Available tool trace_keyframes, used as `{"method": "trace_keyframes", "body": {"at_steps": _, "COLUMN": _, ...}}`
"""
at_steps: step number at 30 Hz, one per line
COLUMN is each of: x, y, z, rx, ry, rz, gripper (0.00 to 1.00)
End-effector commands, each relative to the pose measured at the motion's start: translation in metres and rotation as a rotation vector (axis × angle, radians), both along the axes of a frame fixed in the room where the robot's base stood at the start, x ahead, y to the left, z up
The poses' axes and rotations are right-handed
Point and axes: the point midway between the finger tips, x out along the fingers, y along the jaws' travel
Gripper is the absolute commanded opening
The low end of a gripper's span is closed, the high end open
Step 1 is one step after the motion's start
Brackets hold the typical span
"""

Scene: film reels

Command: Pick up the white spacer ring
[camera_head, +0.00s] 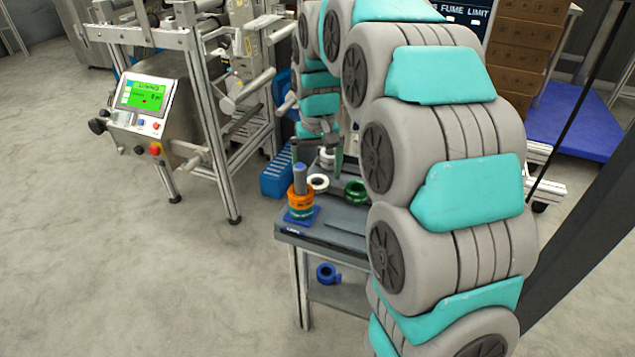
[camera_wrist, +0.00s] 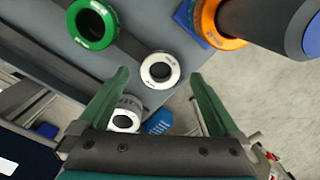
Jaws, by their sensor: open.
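A white spacer ring (camera_head: 317,183) lies flat on the grey table near the post. In the wrist view this ring (camera_wrist: 147,72) shows between my fingertips, apart from both. A second white ring (camera_wrist: 123,122) lies farther down that view, partly hidden by my left finger; in the head view it (camera_head: 327,153) is partly hidden by my gripper. My gripper (camera_wrist: 159,74) is open and empty, with dark green fingers.
A green ring (camera_head: 355,187) lies right of the white ring. Orange rings (camera_head: 300,205) sit around a grey post (camera_head: 299,178) on a blue base at the left edge of the table (camera_head: 330,240). A blue ring (camera_head: 318,274) is below. A blue crate (camera_head: 275,176) stands behind.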

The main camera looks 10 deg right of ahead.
Motion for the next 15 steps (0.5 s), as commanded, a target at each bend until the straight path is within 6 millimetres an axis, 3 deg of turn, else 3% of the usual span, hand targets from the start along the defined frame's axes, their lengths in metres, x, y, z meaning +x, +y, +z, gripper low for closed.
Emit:
{"method": "trace_keyframes", "body": {"at_steps": 3, "x": -0.0014, "y": 0.0001, "z": -0.0114, "rx": 0.000, "ry": 0.004, "rz": 0.000, "gripper": 0.99}}
{"method": "trace_keyframes", "body": {"at_steps": 9, "x": -0.0005, "y": 0.0001, "z": -0.0116, "rx": 0.000, "ry": 0.000, "rz": 0.000, "gripper": 0.99}}
{"method": "trace_keyframes", "body": {"at_steps": 15, "x": -0.0004, "y": 0.0002, "z": -0.0114, "rx": 0.000, "ry": 0.000, "rz": 0.000, "gripper": 0.76}}
